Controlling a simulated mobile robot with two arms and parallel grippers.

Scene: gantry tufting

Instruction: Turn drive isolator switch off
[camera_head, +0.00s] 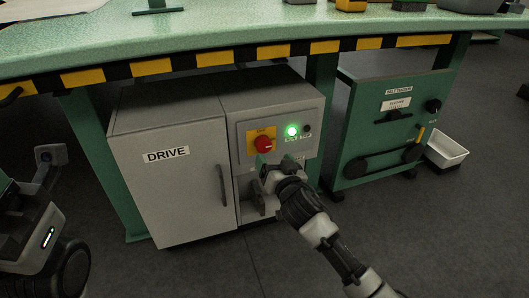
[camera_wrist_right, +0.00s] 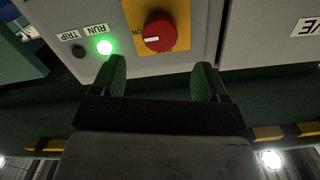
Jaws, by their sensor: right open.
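The drive isolator switch is a round red knob (camera_head: 263,143) on a yellow plate (camera_head: 252,132), on the front of the grey drive cabinet (camera_head: 272,107). In the right wrist view the red knob (camera_wrist_right: 158,30) shows a white mark, and the word ON is beside it. My right gripper (camera_head: 266,172) is just below the knob in the head view. In the right wrist view its two fingers (camera_wrist_right: 162,78) are apart with nothing between them, and the knob lies beyond their tips. I cannot see contact.
A green lamp (camera_head: 292,131) labelled RUN is lit beside a dark TRIP lamp (camera_head: 307,129). A grey door marked DRIVE (camera_head: 166,190) is on the left. A green tabletop (camera_head: 230,32) with a striped edge overhangs the cabinet. A green belt tension panel (camera_head: 385,130) and white bin (camera_head: 447,150) are right.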

